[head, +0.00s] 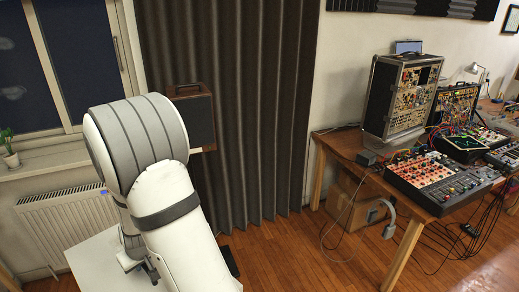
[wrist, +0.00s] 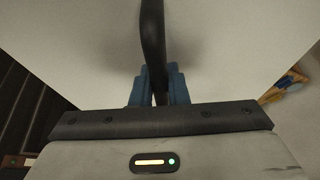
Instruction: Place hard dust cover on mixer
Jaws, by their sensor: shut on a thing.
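My gripper (wrist: 158,84) shows blue fingers in the wrist view, shut on a dark, bar-like handle. The handle stands before a broad, plain pale surface, which looks like the hard dust cover (wrist: 225,50). In the head view my white arm hides most of the gripper. A flat white surface at lower left, beside the arm's end, looks like the same cover (head: 92,255); its lower part is cut off. The mixer (head: 440,182), with a panel of red and pale sections and many knobs, sits uncovered on the wooden desk at right, well apart from my gripper.
The desk (head: 345,143) also holds a tall rack case (head: 400,98), patched modules (head: 455,105) and other gear. Cables hang in front of it, and a cardboard box (head: 355,205) stands beneath. A radiator (head: 65,220) and a dark curtain (head: 240,100) are at left. Some wooden floor (head: 285,250) is clear.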

